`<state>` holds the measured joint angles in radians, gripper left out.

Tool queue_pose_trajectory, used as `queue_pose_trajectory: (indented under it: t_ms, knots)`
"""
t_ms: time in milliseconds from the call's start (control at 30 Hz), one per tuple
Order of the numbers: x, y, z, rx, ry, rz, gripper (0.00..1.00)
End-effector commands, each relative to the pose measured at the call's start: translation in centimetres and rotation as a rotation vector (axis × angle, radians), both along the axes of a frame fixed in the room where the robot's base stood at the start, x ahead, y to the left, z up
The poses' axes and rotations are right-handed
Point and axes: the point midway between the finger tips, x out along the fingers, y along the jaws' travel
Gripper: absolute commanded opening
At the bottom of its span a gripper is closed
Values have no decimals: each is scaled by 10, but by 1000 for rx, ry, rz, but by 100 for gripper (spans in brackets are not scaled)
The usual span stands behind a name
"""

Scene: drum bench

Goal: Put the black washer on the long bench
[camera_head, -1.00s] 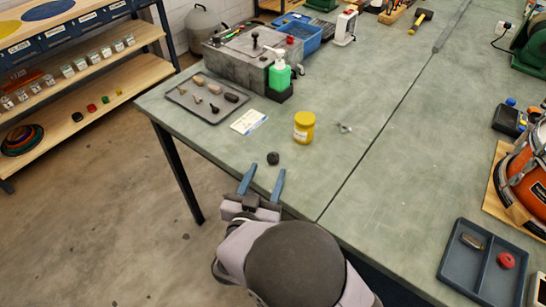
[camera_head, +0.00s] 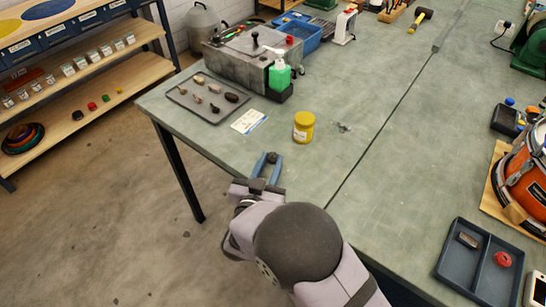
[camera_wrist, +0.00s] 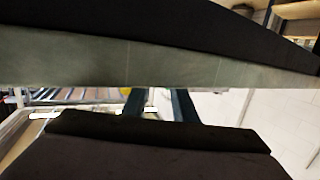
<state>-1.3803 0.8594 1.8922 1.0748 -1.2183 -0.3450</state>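The small dark round piece I take for the black washer (camera_head: 271,157) is at the near edge of the grey-green long bench (camera_head: 215,143) in the head view. My gripper (camera_head: 270,158) reaches in from the front, with its two blue fingers on either side of the piece. The fingers are drawn in and the piece fills the gap at their tips. I cannot tell whether it still touches the bench. In the wrist view the two fingers (camera_wrist: 160,104) show apart, and large dark shapes hide their tips and the piece.
A yellow jar (camera_head: 303,127), a small metal part (camera_head: 344,128) and a white card (camera_head: 248,122) lie beyond my gripper. A dark tray (camera_head: 207,112) of small parts is farther left. A blue divided tray (camera_head: 466,265) is at the right.

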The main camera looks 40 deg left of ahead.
Motion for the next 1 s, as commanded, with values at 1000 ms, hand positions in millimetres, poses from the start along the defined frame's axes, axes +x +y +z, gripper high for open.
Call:
queue_pose_trajectory:
  t_ms: [1000]
  knots:
    - [0,0,89,4,0,-1,5]
